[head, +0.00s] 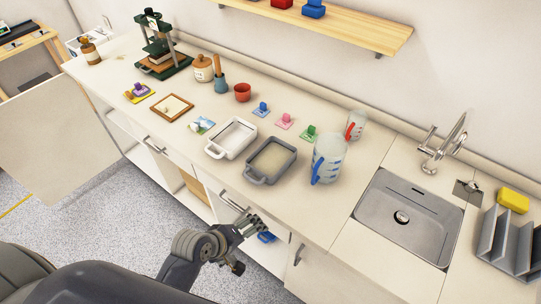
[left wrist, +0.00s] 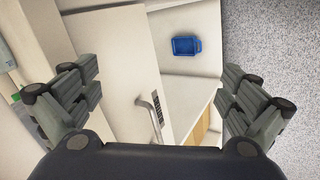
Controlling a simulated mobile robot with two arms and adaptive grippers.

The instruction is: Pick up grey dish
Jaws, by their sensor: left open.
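The grey dish (head: 271,161) is a rectangular dish with end handles. It stands on the counter between a white dish (head: 231,138) and a large measuring jug, near the front edge. My left gripper (head: 256,223) is in front of the counter, below and apart from the grey dish. The left wrist view shows this gripper (left wrist: 158,84) open, with nothing between its fingers. The grey dish cannot be made out in the left wrist view. My right gripper is not in view.
A large jug (head: 328,158) stands close to the right of the grey dish, before the sink (head: 408,216). Small coloured items lie behind the dish. Below the counter, an opened front shows a blue item (left wrist: 186,46), near my left gripper.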

